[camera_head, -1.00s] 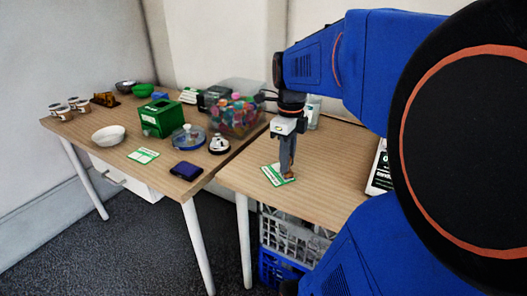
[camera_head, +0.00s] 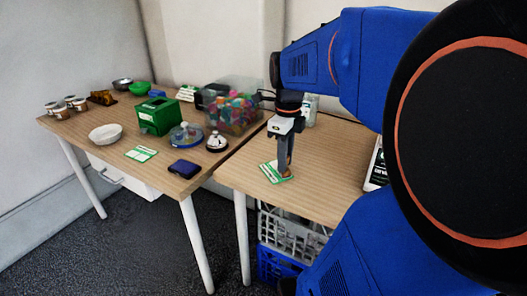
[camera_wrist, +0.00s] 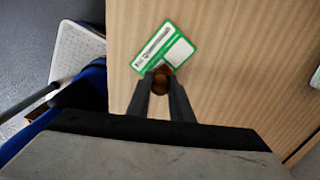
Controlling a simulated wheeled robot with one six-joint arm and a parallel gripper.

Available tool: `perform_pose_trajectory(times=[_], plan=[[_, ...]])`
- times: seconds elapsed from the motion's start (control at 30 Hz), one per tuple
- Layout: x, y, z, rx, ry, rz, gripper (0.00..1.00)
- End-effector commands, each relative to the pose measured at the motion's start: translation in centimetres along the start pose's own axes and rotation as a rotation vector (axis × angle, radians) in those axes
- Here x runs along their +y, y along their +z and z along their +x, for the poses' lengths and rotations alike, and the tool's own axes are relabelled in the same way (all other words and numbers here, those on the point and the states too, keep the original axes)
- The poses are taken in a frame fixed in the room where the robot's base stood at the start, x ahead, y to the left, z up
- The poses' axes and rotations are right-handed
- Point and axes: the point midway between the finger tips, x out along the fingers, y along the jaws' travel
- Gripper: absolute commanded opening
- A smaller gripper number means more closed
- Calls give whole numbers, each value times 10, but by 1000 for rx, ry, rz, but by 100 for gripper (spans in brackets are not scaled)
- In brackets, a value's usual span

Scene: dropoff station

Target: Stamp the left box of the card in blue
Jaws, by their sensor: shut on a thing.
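A green and white card (camera_head: 272,172) lies on the right table under my gripper (camera_head: 286,174). In the wrist view the card (camera_wrist: 175,50) shows a printed strip and a bare white box at its right. The stamp (camera_wrist: 161,80), with a rounded brown handle, is held between the fingers of my gripper (camera_wrist: 161,84). The stamp covers the card's lower edge, where another box is partly hidden. I cannot tell whether the stamp touches the card. A dark blue pad (camera_head: 184,168) lies on the left table near its front edge.
The left table holds another green and white card (camera_head: 140,153), a white bowl (camera_head: 105,134), a green box (camera_head: 158,116), a silver bell (camera_head: 216,142) and a clear bin of colourful items (camera_head: 233,112). A crate (camera_head: 285,235) stands under the right table. Bare tabletop surrounds the card.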

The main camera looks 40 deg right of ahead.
Motion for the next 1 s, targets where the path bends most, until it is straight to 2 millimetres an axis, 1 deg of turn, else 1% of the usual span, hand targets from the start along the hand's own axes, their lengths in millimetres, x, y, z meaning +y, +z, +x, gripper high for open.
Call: perform_pose_trajectory(times=[0.17, 0.27, 1.0], plan=[[0, 0, 0, 1, 1, 0, 5], [0, 0, -5, 0, 0, 0, 5], [0, 0, -53, 0, -1, 0, 5]])
